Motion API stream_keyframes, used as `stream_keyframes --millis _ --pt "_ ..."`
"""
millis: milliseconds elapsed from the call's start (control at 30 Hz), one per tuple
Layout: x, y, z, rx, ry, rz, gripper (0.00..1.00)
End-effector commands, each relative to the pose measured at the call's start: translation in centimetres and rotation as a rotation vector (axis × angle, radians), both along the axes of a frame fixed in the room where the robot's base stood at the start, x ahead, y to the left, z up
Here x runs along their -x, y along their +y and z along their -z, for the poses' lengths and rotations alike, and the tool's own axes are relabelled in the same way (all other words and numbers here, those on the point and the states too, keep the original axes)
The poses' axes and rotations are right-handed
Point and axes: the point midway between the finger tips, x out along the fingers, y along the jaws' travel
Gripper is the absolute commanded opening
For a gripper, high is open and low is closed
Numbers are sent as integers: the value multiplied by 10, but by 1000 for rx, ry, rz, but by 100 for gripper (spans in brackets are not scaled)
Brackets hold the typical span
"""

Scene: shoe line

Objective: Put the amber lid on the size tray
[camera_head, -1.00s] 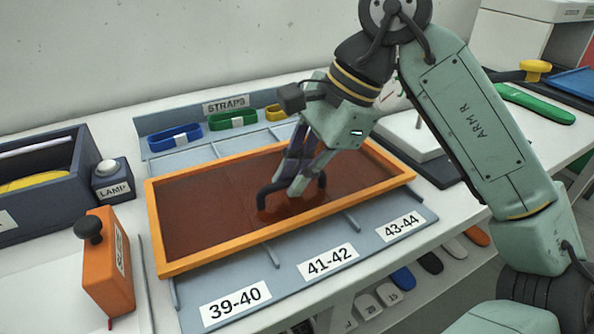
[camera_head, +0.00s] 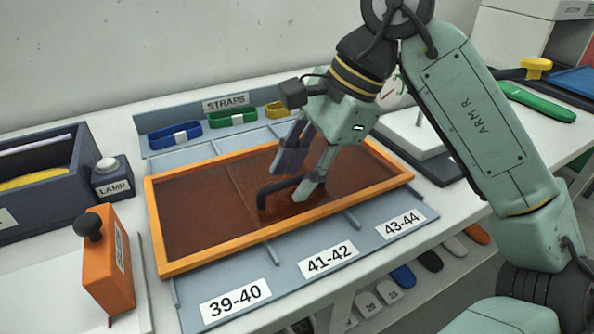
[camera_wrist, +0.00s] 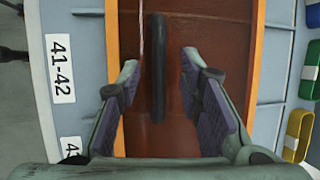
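The amber lid (camera_head: 195,215), a brown see-through panel with an orange frame, lies over the size tray (camera_head: 277,283). The tray's grey front edge with labels 39-40, 41-42 and 43-44 shows in front of it. The lid's dark handle (camera_head: 280,188) stands at its middle; it also shows in the wrist view (camera_wrist: 157,70). My gripper (camera_head: 295,185) is open just above the lid. In the wrist view my gripper (camera_wrist: 158,75) has its fingers apart on either side of the handle, with gaps visible on both sides.
A blue strap (camera_head: 175,135), a green strap (camera_head: 233,117) and a yellow strap (camera_head: 277,109) sit in the rack behind the lid. An orange block with a black knob (camera_head: 108,262), a lamp button (camera_head: 107,168) and a dark bin (camera_head: 85,160) stand at left.

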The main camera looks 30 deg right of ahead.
Motion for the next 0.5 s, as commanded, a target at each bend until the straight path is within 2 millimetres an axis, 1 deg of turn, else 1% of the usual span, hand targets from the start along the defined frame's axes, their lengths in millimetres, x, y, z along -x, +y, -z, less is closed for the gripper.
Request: stream_keyframes --millis 167,300,500 --pt "4 -11 -26 1 -1 2 33" --pt "11 -24 -55 5 -1 7 33" --pt "18 -37 -87 3 0 5 33"
